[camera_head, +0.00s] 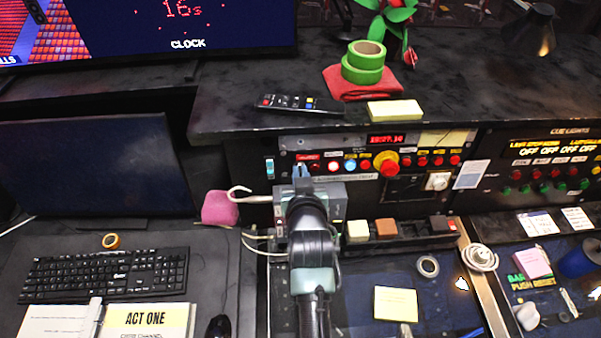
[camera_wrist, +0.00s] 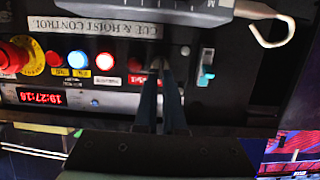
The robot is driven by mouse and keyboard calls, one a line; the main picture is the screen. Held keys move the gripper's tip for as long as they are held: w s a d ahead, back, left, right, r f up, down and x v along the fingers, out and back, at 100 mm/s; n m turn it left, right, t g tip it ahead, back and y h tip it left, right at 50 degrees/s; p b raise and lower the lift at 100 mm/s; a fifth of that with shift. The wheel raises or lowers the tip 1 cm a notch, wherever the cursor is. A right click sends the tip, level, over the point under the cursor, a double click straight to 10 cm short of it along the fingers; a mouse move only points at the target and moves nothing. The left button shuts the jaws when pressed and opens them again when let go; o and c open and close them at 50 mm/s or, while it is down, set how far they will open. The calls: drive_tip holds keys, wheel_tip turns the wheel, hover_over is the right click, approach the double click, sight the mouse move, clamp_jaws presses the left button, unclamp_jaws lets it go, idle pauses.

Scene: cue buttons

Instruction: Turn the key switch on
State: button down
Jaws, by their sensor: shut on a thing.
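My gripper (camera_head: 302,172) reaches up to the left part of the control panel (camera_head: 345,150). In the wrist view, which shows the panel upside down, its two dark fingers (camera_wrist: 162,75) point at the panel beside the "CUE & HOIST CONTROL" label. The fingertips are shut on a small grey piece at the panel face, the key switch (camera_wrist: 156,64). It is mostly hidden by the fingers, so I cannot tell its turn angle. In the head view my gripper and wrist hide it.
A rocker switch (camera_wrist: 206,68) is close to one side of the fingers. Lit buttons (camera_wrist: 105,61) and a red emergency stop (camera_wrist: 12,57) are on the other side. A pale hook (camera_head: 240,194) juts out near my wrist. A shelf with tape rolls (camera_head: 363,65) is above.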

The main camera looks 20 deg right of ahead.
drive_tip(key=m+b, duration=0.1)
drive_tip(key=m+y, duration=0.1)
drive_tip(key=m, duration=0.1)
drive_tip(key=shift+s+d+f+b, duration=0.1)
drive_tip(key=shift+d+f+b, duration=0.1)
drive_tip(key=shift+d+b, duration=0.15)
drive_tip(key=m+b, duration=0.1)
drive_tip(key=m, duration=0.1)
drive_tip(key=m+t+y+b, duration=0.1)
drive_tip(key=m, duration=0.1)
drive_tip(key=shift+d+f, duration=0.2)
drive_tip(key=m, duration=0.1)
drive_tip(key=m+b, duration=0.1)
drive_tip(key=m+y+b, duration=0.1)
drive_tip(key=m, duration=0.1)
drive_tip(key=shift+s+d+f+t, duration=0.15)
drive_tip(key=shift+f+t, duration=0.1)
drive_tip(key=shift+t, duration=0.15)
drive_tip(key=shift+f+m+t+b, duration=0.1)
drive_tip(key=shift+m+t+b, duration=0.25)
drive_tip(key=shift+m, duration=0.75)
drive_tip(key=shift+f+m+t+b, duration=0.1)
drive_tip(key=shift+m+t+b, duration=0.25)
drive_tip(key=shift+m, duration=0.75)
drive_tip(key=c, duration=1)
unclamp_jaws()
drive_tip(key=shift+s, duration=0.15)
